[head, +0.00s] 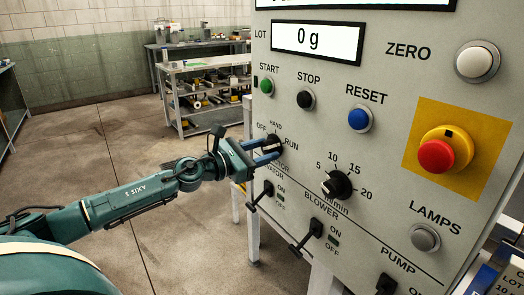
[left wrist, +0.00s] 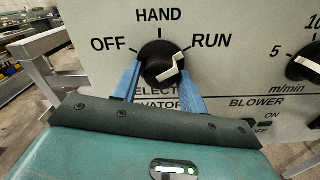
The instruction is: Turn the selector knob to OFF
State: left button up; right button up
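The selector knob (left wrist: 158,58) is black and round with a white pointer, on a pale control panel. In the left wrist view its pointer slants to the upper right, toward the RUN mark. OFF is printed at its upper left and HAND above it. My left gripper (left wrist: 160,86) is at the knob, with its blue fingers apart, one at each side of the knob's lower part. Whether they touch it cannot be told. In the head view the knob (head: 273,141) is partly covered by the fingers. My right gripper is not in view.
Start (head: 266,87), stop (head: 306,99) and reset (head: 360,118) buttons sit above the knob. A speed dial (head: 337,186) is to its right, toggle switches (head: 312,232) are below, and a red emergency button (head: 437,156) is further right. The floor at left is open.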

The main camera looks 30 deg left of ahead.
pick_arm(q)
jog(key=c, duration=0.6)
jog(key=shift+c, duration=0.2)
